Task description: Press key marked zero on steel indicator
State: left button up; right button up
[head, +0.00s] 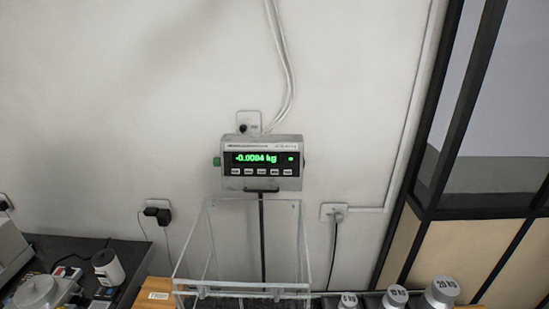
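The steel indicator (262,181) is a grey box on a dark post in the middle of the head view, in front of the white wall. Its black display (262,159) shows green digits that read about -0.0084 kg. The key labels are too small to read, so I cannot tell which one is marked zero. A green knob (217,162) sits on its left side. Neither of my grippers is in view.
A clear open-topped box (207,250) stands below the indicator. Steel weights (396,296) stand at the lower right. A dark bench (62,250) with a white container (108,266) is at the lower left. Wall sockets (334,211) and cables are behind. The space before the indicator's face looks clear.

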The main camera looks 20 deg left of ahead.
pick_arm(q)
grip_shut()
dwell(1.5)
